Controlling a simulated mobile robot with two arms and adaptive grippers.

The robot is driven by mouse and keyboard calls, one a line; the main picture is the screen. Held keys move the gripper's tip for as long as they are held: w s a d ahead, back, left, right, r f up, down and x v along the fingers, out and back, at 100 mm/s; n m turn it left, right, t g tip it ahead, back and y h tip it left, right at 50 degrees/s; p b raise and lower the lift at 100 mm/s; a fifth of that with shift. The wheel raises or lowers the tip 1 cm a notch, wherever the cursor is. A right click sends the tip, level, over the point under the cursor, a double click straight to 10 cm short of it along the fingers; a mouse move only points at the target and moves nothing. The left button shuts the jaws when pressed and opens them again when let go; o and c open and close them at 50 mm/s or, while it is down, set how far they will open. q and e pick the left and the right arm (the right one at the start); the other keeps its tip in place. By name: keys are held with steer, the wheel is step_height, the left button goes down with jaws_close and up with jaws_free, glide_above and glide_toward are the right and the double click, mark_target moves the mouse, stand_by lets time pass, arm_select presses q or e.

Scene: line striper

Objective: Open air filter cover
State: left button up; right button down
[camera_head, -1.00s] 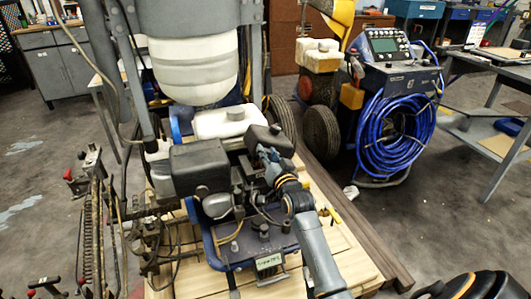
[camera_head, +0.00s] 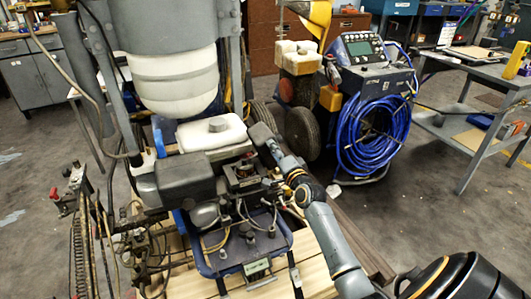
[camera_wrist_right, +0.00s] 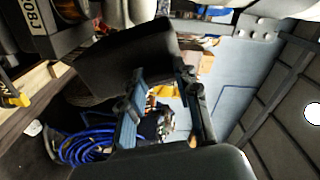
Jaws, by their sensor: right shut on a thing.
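The air filter cover (camera_head: 261,134) is a dark, box-like cap in the head view. It is off the engine, held up beside the white tank (camera_head: 212,134) at its right end. My right gripper (camera_head: 272,148) is shut on it from the lower right. In the right wrist view the cover (camera_wrist_right: 125,57) is a large dark tilted block at the fingertips of the gripper (camera_wrist_right: 158,72). The uncovered engine part (camera_head: 243,174) shows below and left of the cover. The fingertips' exact contact is hard to see. My left gripper is not in view.
A black box-shaped engine part (camera_head: 183,180) sits left of the uncovered area. A machine with a coiled blue hose (camera_head: 374,135) stands behind to the right, near a grey table (camera_head: 480,135). Wooden planks (camera_head: 315,262) lie under the engine. Open floor shows right of them.

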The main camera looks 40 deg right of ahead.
arm_select(q)
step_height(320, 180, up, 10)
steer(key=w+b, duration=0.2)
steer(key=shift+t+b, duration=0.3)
steer(key=shift+b, duration=0.1)
arm_select(e)
steer(key=s+d+f+m, duration=0.1)
steer(key=d+m, duration=0.5)
steer(key=shift+s+f, duration=0.2)
steer(key=shift+f, duration=0.15)
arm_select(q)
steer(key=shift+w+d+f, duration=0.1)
arm_select(e)
steer(key=shift+d, duration=0.1)
steer(key=c, duration=1)
jaws_free()
steer(key=shift+o, duration=0.2)
steer(key=shift+f, duration=0.1)
steer(key=v, duration=1.2)
